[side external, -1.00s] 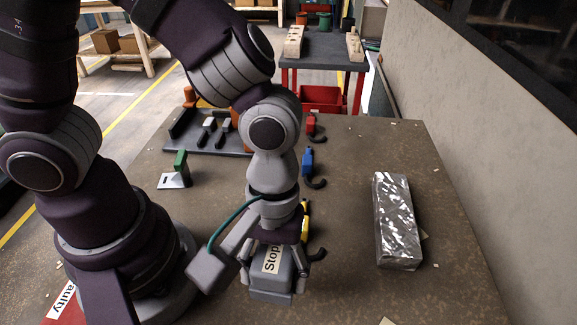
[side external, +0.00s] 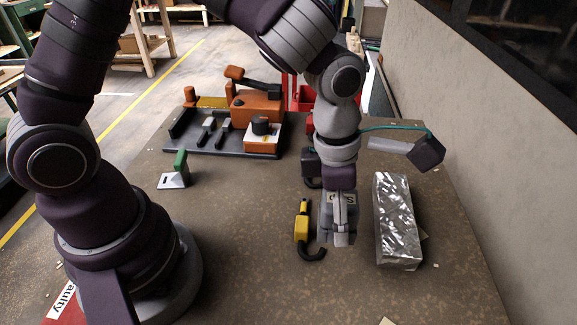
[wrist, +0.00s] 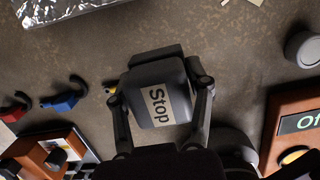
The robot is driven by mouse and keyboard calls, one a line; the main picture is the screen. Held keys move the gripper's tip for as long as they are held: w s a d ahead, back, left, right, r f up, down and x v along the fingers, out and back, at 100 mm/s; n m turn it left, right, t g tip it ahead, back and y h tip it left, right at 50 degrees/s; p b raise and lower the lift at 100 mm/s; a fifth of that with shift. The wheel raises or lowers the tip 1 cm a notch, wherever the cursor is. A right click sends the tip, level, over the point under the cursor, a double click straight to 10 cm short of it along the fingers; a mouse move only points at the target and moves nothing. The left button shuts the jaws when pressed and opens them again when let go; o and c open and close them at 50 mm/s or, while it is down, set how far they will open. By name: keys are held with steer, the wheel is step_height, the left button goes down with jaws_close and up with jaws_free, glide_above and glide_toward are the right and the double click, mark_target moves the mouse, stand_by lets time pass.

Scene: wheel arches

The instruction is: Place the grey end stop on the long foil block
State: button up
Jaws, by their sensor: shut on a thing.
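The grey end stop (wrist: 140,80) is a dark grey block with a pale label reading "Stop". My gripper (wrist: 158,90) is shut on it, with one finger on each side, in the wrist view. In the side view my gripper (side external: 340,236) holds the end stop (side external: 345,199) to the left of the long foil block, apart from it, and partly hides it. The long foil block (side external: 397,225) is a shiny, crinkled silver bar lying lengthwise on the table. Its edge also shows at the top left of the wrist view (wrist: 62,9).
A yellow hooked tool (side external: 301,228) lies just left of my gripper. A dark tool tray (side external: 180,140) with an orange device (side external: 257,106) stands at the back. A green-handled piece (side external: 180,163) sits on the left. The table right of the foil block is mostly clear.

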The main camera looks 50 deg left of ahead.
glide_above(409, 240)
steer(key=s+a, duration=0.1)
steer(key=shift+s+f, duration=0.1)
steer(key=shift+f, duration=0.5)
steer(key=shift+w+d, duration=0.25)
steer(key=shift+w, duration=0.15)
steer(key=shift+f, duration=1.7)
steer(key=shift+f, duration=0.15)
steer(key=o, duration=1.2)
